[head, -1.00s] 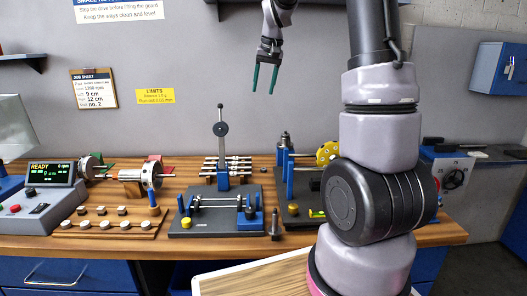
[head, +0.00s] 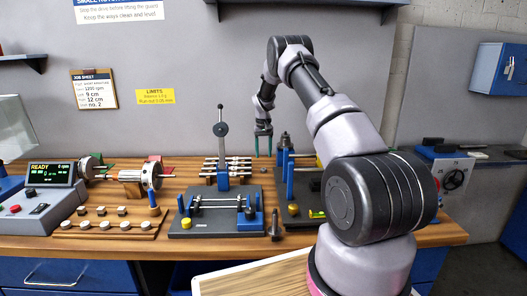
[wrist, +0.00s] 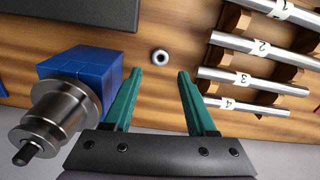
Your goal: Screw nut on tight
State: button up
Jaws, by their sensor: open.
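A small round metal nut (wrist: 160,57) with a dark hole lies flat on the wooden bench in the wrist view. It shows as a small dark spot in the head view (head: 264,170). My gripper (head: 263,152) points down over the back of the bench, with its green fingers apart and empty. In the wrist view the nut shows just beyond the gap between the fingertips (wrist: 158,75), not between them. A stepped metal spindle with a thin end (wrist: 60,118) sticks out of a blue block (wrist: 85,68), left of the fingers. The spindle stand also shows in the head view (head: 285,145).
A wooden rack of numbered metal rods (wrist: 262,78) lies right of the fingers in the wrist view. A dark base plate (wrist: 70,10) is at its upper left. In the head view a balancing stand (head: 200,222) and a bolt (head: 274,228) stand nearer the front.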

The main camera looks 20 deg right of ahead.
jog(key=shift+f, duration=3.6)
grip_shut()
jog(key=shift+r, duration=2.55)
